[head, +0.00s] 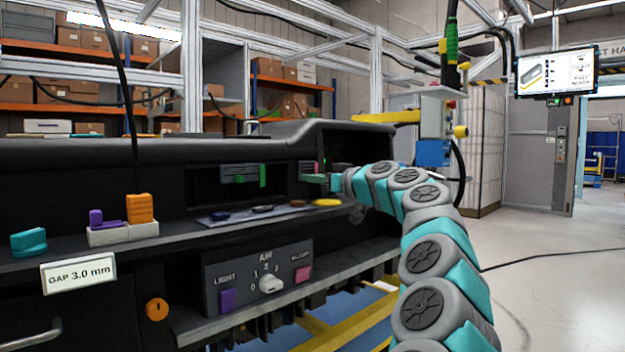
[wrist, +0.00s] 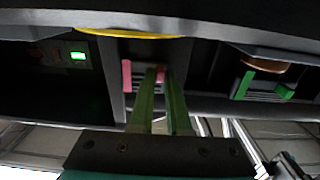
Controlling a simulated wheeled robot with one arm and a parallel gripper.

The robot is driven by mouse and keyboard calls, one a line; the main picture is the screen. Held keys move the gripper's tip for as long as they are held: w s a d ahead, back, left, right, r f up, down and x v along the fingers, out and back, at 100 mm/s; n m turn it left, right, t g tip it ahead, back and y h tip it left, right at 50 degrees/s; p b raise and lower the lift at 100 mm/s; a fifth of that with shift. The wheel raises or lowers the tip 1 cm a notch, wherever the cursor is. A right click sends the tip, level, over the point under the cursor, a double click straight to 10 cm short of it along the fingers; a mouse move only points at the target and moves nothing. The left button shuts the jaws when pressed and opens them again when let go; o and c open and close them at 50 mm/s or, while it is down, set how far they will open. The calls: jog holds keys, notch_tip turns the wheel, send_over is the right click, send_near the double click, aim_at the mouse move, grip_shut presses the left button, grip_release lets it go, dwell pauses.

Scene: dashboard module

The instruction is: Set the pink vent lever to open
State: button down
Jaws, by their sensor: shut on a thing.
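The pink vent lever (wrist: 160,76) shows as a small pink piece between the green fingers of my gripper (wrist: 161,75) in the wrist view. The fingers are shut on it and hide most of it. A pink upright bar (wrist: 127,77) stands on the same vent, to the left of the fingers and apart from them. In the head view the vent (head: 307,166) sits in the dashboard's right part, with my gripper (head: 326,179) at its front. The lever itself is too small to make out there.
A second vent with green parts (head: 244,173) is left of mine; it also shows in the wrist view (wrist: 268,87). A shelf below holds a yellow piece (head: 326,202) and dark pieces. A panel with an AIR knob (head: 270,284) is lower.

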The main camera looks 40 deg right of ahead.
jog(key=shift+w+d, duration=0.1)
jog(key=shift+d, duration=1.15)
jog(key=c, duration=0.9)
grip_release()
jog(key=s, duration=0.2)
jog(key=s+b, duration=0.1)
jog(key=s, duration=0.2)
jog(key=s+b, duration=0.1)
jog(key=s, duration=0.2)
jog(key=shift+d, duration=0.3)
